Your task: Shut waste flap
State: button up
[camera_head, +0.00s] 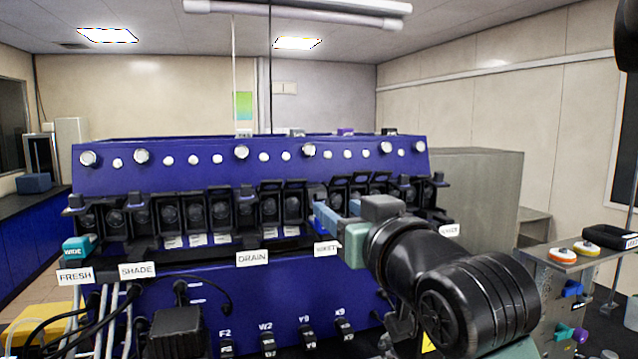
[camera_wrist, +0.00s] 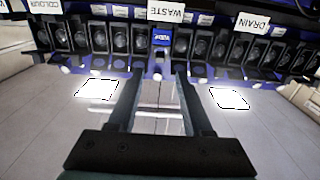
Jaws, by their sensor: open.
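In the wrist view, the WASTE label (camera_wrist: 165,14) is at the top middle, above a row of dark flap-fronted openings. Directly under it is a blue block with small lettering (camera_wrist: 161,38), in line with the gap between my fingers. My gripper (camera_wrist: 159,78) is open and empty, its two fingers apart and short of the row. In the head view, my gripper (camera_head: 328,216) reaches in from the right at the row's front. My arm hides the part of the row right of the middle. I cannot tell the waste flap's angle.
The long blue reactor housing (camera_head: 250,160) carries several dark flaps and white knobs. The DRAIN label (camera_head: 252,258) is left of my gripper, with SHADE (camera_head: 138,271) and FRESH (camera_head: 75,276) further left. A metal stand with coloured parts (camera_head: 560,290) is at the right.

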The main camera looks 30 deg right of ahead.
aim_at(322, 197)
jog(key=p+x, duration=0.1)
jog(key=x, duration=0.2)
jog(key=p+x, duration=0.1)
jog(key=x, duration=0.2)
jog(key=shift+w+r+p, duration=0.1)
jog(key=shift+r+p, duration=0.1)
jog(key=shift+p, duration=0.2)
jog(key=shift+w+d+f, duration=0.15)
jog(key=shift+w+d, duration=0.05)
jog(key=shift+w, duration=0.45)
jog(key=shift+c, duration=0.2)
grip_shut()
